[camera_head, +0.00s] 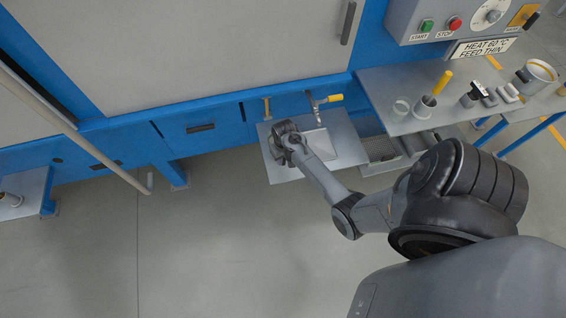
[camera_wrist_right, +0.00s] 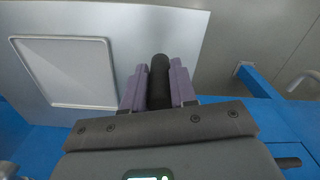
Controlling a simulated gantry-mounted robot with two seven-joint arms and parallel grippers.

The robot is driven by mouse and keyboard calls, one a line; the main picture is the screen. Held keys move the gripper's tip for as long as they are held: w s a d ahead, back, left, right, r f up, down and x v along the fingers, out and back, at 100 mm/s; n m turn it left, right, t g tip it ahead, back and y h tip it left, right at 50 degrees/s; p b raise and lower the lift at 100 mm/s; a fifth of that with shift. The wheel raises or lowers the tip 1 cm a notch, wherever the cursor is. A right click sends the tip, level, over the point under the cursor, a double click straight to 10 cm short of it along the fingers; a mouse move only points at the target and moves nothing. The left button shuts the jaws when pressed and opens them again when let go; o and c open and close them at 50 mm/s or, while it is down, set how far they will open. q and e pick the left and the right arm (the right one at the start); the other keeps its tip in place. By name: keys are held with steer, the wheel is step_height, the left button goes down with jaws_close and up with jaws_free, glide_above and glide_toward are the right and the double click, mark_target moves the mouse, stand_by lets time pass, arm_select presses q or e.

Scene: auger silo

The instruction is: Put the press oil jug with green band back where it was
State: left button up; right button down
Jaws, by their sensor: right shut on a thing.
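My right gripper (camera_head: 284,137) is over the left part of the grey tray table (camera_head: 350,153), seen from above and behind. In the right wrist view its two purplish fingers (camera_wrist_right: 156,88) are shut on a dark cylindrical thing (camera_wrist_right: 160,78) that stands between them. I cannot tell whether this is the press oil jug; no green band shows, and in the head view my gripper and arm hide it. I cannot tell whether it touches the table. My left gripper is not in view.
A pale square plate (camera_head: 319,143) lies on the table right of my gripper. A yellow-handled tap (camera_head: 326,99) and another spout (camera_head: 267,108) project above its back edge. Floor in front is clear.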

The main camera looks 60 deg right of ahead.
step_height(320, 180, down, 3)
steer(key=shift+r+b, duration=0.1)
steer(key=shift+b, duration=0.45)
steer(key=shift+f, duration=0.35)
steer(key=c, duration=0.9)
jaws_free()
steer(key=shift+f, duration=0.15)
